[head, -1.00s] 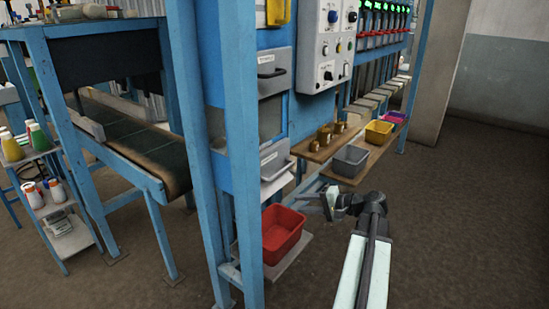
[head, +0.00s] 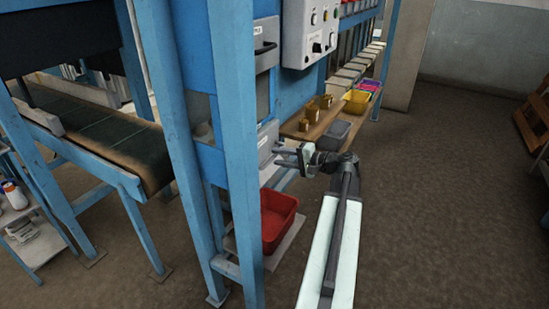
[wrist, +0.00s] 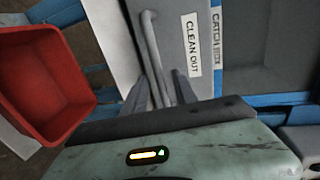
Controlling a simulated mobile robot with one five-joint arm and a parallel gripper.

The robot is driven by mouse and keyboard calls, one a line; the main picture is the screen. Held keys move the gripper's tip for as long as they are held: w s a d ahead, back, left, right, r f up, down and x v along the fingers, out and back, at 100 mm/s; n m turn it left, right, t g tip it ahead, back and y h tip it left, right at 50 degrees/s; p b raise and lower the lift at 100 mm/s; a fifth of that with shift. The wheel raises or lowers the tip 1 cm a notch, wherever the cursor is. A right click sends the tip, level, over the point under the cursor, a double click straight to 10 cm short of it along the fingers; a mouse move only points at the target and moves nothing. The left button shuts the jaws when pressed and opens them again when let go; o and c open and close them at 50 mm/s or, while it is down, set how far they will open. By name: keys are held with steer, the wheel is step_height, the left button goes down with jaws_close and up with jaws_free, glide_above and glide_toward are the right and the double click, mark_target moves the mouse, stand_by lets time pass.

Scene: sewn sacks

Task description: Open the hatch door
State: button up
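A pale grey hatch door (head: 267,138) with a bar handle is on the blue machine frame, low and above the red bin. In the wrist view this door (wrist: 113,35) carries a "CLEAN OUT" label, and its grey handle (wrist: 152,50) runs down toward my fingers. My gripper (head: 279,153) is at the door's handle. In the wrist view my gripper (wrist: 161,92) has its two dark fingers apart, with the handle's lower end between them. I cannot tell whether they touch it. The door looks closed.
A red bin (head: 277,222) stands on a low shelf below the door; it also shows in the wrist view (wrist: 45,85). A second panel with a black handle (head: 265,48) is above. A blue post (head: 236,150) stands left of my gripper.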

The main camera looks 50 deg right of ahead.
mark_target(264, 152)
steer(key=shift+x, duration=1.4)
jaws_close()
stand_by(0.4)
